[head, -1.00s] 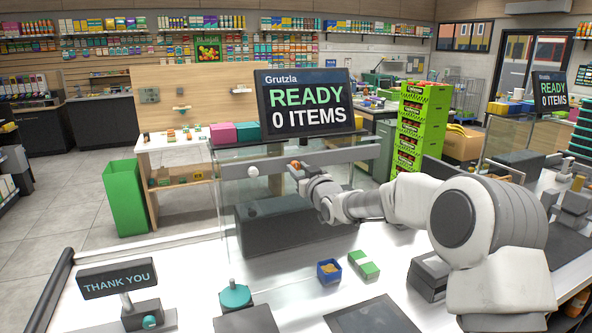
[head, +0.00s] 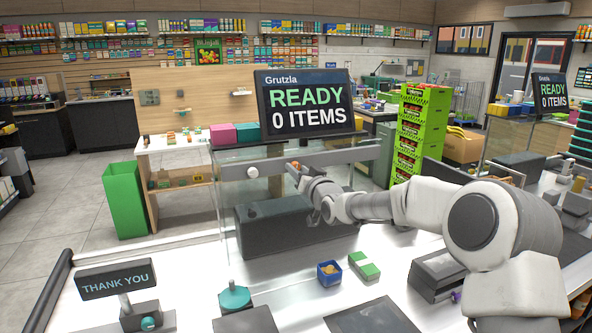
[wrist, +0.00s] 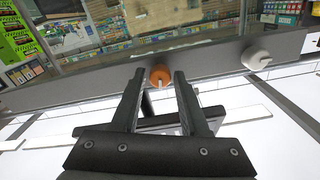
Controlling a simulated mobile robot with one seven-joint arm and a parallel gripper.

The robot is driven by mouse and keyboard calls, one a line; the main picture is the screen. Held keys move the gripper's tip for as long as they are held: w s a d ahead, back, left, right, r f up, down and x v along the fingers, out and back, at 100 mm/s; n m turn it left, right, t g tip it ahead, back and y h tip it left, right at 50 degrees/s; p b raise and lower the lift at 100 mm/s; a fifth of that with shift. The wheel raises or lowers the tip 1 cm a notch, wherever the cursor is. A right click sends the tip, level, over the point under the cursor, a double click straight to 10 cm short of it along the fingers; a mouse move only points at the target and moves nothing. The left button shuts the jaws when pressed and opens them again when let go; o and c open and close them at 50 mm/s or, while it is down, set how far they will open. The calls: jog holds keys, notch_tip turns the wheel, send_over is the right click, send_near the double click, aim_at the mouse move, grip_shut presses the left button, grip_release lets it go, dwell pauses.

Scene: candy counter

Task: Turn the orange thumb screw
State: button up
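The orange thumb screw (wrist: 160,75) sits on a grey metal rail and shows between the fingertips of my gripper (wrist: 159,72) in the wrist view. The two dark fingers stand apart, one on each side, with a visible gap to the screw on both sides. I cannot tell how deep the screw lies between the tips. In the head view the orange screw (head: 294,166) is a small spot at the end of my gripper, mostly hidden by it.
A white knob (wrist: 257,55) sits on the same rail (head: 340,155), to the right in the wrist view. Below the rail is a glass panel with a dark box (head: 275,232) behind it. A display reading READY (head: 305,103) stands above. The white counter has small boxes (head: 329,273).

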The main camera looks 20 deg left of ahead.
jog(key=shift+b+v, duration=1.4)
jog(key=shift+v, duration=0.7)
jog(key=shift+s+d, duration=0.25)
jog(key=shift+s, duration=0.05)
jog(key=shift+r, duration=0.1)
